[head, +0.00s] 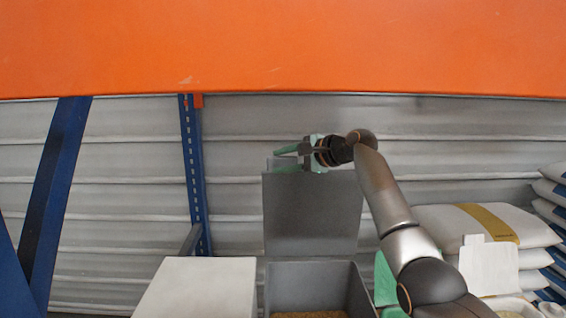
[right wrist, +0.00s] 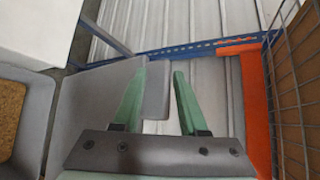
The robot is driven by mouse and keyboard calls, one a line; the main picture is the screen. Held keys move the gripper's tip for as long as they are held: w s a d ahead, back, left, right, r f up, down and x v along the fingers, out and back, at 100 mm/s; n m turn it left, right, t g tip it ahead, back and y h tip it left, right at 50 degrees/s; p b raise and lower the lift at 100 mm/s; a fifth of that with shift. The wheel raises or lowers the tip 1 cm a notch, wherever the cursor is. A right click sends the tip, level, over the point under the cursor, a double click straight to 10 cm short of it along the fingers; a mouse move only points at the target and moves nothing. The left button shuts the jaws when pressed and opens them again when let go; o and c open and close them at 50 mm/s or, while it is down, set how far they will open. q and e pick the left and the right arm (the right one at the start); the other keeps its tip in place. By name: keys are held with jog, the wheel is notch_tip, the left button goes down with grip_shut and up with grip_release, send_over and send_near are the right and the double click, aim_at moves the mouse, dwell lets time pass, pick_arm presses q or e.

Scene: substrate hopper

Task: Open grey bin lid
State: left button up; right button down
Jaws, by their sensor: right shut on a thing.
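The grey bin (head: 354,292) stands at the bottom centre of the head view, and its inside shows, with brown grainy stuff (head: 308,314) low in it. Its grey lid (head: 312,215) stands about upright at the back of the bin. My right gripper (head: 284,158) is at the lid's top edge, its green fingers pointing left. In the right wrist view the right gripper (right wrist: 163,72) has a grey part of the lid (right wrist: 156,92) between its fingers. The bin's open mouth (right wrist: 38,95) shows at the left there. My left gripper is not in view.
A white box (head: 200,285) stands left of the bin. White sacks (head: 450,225) are stacked at the right. A blue post (head: 193,165) and a corrugated wall (head: 240,125) are behind. An orange beam (head: 280,45) spans the top. Wire mesh (right wrist: 293,90) is at the wrist view's right.

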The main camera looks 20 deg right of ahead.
jog(key=shift+f, duration=0.6)
jog(key=c, duration=0.8)
grip_release()
jog(key=shift+c, duration=0.2)
jog(key=shift+w, duration=0.15)
jog(key=shift+d+r, duration=0.1)
jog(key=shift+s+d+r, duration=0.1)
jog(key=shift+s+d, duration=0.05)
jog(key=shift+s, duration=0.15)
jog(key=b+v, duration=0.4)
jog(key=v, duration=0.8)
jog(key=shift+r, duration=0.3)
jog(key=shift+w, duration=0.1)
